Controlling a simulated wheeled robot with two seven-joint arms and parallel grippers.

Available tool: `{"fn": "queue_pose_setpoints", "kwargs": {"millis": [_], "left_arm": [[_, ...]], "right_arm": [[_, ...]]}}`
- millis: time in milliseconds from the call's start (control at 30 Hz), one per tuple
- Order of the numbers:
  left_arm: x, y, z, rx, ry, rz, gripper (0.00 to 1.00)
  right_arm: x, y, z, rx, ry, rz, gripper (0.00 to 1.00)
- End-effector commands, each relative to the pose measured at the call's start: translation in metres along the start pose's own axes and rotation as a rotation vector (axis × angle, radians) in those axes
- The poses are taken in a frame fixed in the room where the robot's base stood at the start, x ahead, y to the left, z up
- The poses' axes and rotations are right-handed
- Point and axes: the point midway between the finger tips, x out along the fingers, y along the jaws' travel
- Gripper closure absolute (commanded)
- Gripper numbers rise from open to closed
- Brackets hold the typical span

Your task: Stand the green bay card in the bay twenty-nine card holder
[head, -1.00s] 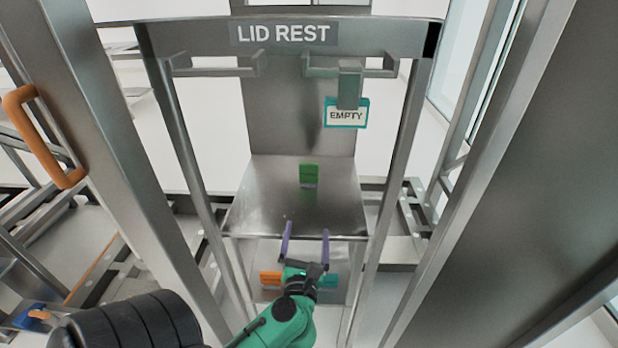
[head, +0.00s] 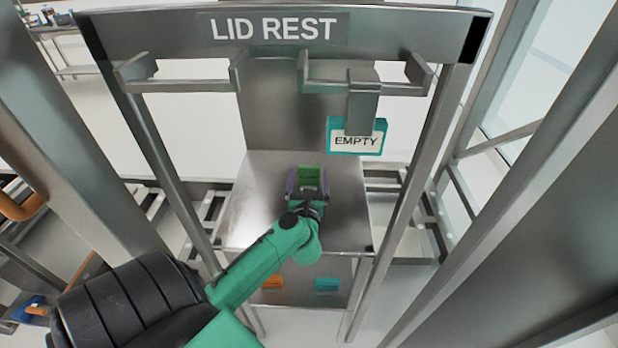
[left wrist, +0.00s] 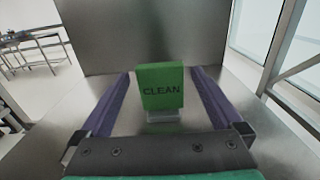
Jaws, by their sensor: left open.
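The green bay card (head: 309,173) stands upright on the steel shelf below the lid rest. In the left wrist view the green card (left wrist: 161,88) reads CLEAN and stands on a small pale foot. My left gripper (head: 307,180) is open, its purple fingers one on each side of the card. In the left wrist view the fingers (left wrist: 160,95) show gaps to the card on both sides. A teal-framed card reading EMPTY (head: 356,141) hangs on a grey bracket (head: 362,105) under the lid rest. No label naming bay twenty-nine is visible. My right gripper is not in view.
The LID REST bar (head: 390,32) with its grey hooks spans above the shelf (head: 245,215). Orange (head: 272,282) and teal (head: 327,285) blocks lie on a lower shelf. Steel posts stand on both sides. An orange handle (head: 20,207) is at the left.

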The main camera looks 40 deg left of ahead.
Motion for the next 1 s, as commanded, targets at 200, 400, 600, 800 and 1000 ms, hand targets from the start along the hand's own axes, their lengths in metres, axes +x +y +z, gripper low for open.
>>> {"fn": "queue_pose_setpoints", "kwargs": {"millis": [200, 400, 600, 800, 1000], "left_arm": [[0.033, 0.0, 0.002, 0.001, -0.001, 0.0, 0.0], [0.033, 0.0, 0.001, 0.001, 0.0, -0.001, 0.08], [0.032, 0.0, 0.001, 0.001, 0.0, -0.001, 0.81], [0.032, 0.0, 0.002, 0.001, -0.001, -0.001, 0.9], [0.032, 0.0, 0.018, -0.001, -0.003, -0.001, 0.9]], "right_arm": [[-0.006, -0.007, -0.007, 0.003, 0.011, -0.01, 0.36], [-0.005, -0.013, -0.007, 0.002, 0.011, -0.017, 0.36], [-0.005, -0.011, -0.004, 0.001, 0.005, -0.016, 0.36], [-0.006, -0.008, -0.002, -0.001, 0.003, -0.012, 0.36], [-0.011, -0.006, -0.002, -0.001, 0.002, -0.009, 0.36]]}}
